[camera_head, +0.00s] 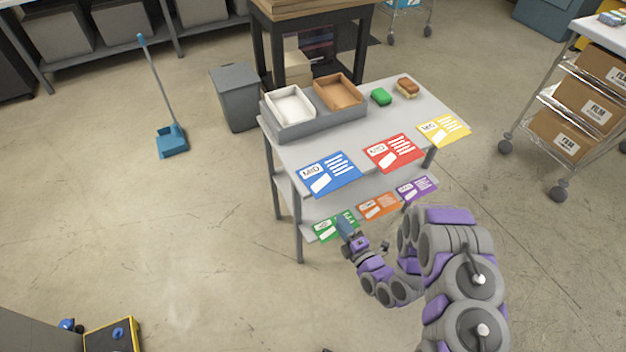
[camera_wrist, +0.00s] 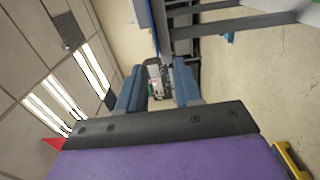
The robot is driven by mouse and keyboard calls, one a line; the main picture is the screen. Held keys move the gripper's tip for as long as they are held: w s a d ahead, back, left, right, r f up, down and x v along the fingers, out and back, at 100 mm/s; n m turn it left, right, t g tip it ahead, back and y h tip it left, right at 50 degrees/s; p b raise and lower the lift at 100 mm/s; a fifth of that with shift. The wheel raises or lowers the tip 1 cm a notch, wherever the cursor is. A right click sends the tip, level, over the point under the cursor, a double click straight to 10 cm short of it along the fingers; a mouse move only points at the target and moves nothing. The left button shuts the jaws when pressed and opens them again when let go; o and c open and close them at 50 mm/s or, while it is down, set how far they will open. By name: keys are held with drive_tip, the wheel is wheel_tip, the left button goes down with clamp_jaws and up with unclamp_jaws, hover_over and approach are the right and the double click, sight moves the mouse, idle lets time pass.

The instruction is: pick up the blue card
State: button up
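The blue card (camera_head: 328,174) lies flat on the top of the small grey table (camera_head: 375,142), at its near left edge, with part of it past the edge. My gripper (camera_head: 345,224) is in front of the table, below the tabletop and near the green card (camera_head: 335,226) on the lower shelf. It is apart from the blue card. In the wrist view my gripper (camera_wrist: 158,90) has its two blue-grey fingers spread with nothing between them. A thin blue edge (camera_wrist: 154,28) shows above the fingers there; I cannot tell if it is the card.
A red card (camera_head: 393,152) and a yellow card (camera_head: 443,130) lie on the tabletop. Orange (camera_head: 379,206) and purple (camera_head: 416,189) cards are on the lower shelf. Trays, a green block and a sponge stand behind.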

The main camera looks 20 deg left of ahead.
drive_tip(key=w, duration=0.3)
approach(320, 190)
drive_tip(key=w+a+f, duration=0.1)
drive_tip(key=w+a, duration=0.1)
drive_tip(key=x, duration=0.1)
drive_tip(key=b+x, duration=0.2)
drive_tip(key=x, duration=0.1)
drive_tip(key=shift+w+d+r, duration=0.15)
drive_tip(key=shift+d+r, duration=0.05)
drive_tip(key=shift+r, duration=0.1)
drive_tip(key=shift+a+f, duration=0.1)
drive_tip(key=shift+a, duration=0.35)
drive_tip(key=shift+d+r, duration=0.25)
drive_tip(key=shift+d, duration=0.65)
drive_tip(key=c, duration=0.6)
drive_tip(key=shift+a+f, duration=0.25)
drive_tip(key=shift+a, duration=0.3)
clamp_jaws()
